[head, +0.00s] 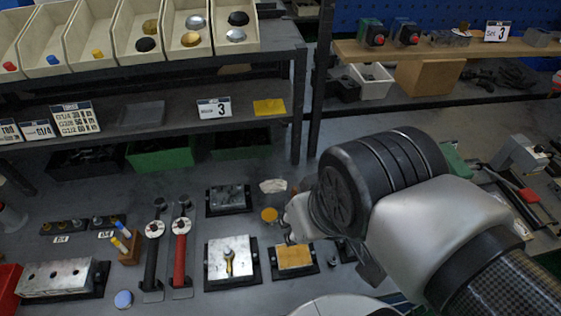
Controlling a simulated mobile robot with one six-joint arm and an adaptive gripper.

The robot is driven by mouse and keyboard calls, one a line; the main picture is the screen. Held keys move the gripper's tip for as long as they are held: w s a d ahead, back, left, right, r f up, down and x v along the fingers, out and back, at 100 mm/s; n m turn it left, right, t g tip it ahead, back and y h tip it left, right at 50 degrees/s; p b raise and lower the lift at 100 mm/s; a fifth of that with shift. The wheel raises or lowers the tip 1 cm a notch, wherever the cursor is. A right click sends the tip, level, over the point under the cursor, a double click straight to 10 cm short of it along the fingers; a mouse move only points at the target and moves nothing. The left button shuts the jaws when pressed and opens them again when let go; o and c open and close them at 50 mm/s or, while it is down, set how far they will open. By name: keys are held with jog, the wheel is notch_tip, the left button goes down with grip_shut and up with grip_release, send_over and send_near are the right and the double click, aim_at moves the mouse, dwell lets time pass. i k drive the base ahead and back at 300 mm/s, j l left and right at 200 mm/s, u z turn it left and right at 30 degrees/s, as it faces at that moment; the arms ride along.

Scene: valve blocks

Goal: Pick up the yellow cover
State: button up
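A flat yellow rectangular cover (294,257) sits on a dark block base at the bottom centre of the head view. A separate flat yellow plate (269,107) lies on the grey shelf at upper centre. I cannot tell which of the two the task calls the yellow cover. My gripper (289,239) is just above and behind the first cover's upper edge. Its fingers are small and mostly hidden by my arm. I cannot tell whether they touch the cover or are open.
A silver valve block (231,259) stands left of the yellow cover, with a grey block (229,199) behind it. A yellow disc (269,215) lies nearby. A red-handled tool (181,250) and a black-handled one (152,255) lie further left. Parts bins (190,48) stand above.

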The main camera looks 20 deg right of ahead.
aim_at(269, 106)
jog(key=j+z, duration=0.75)
jog(key=j, duration=0.2)
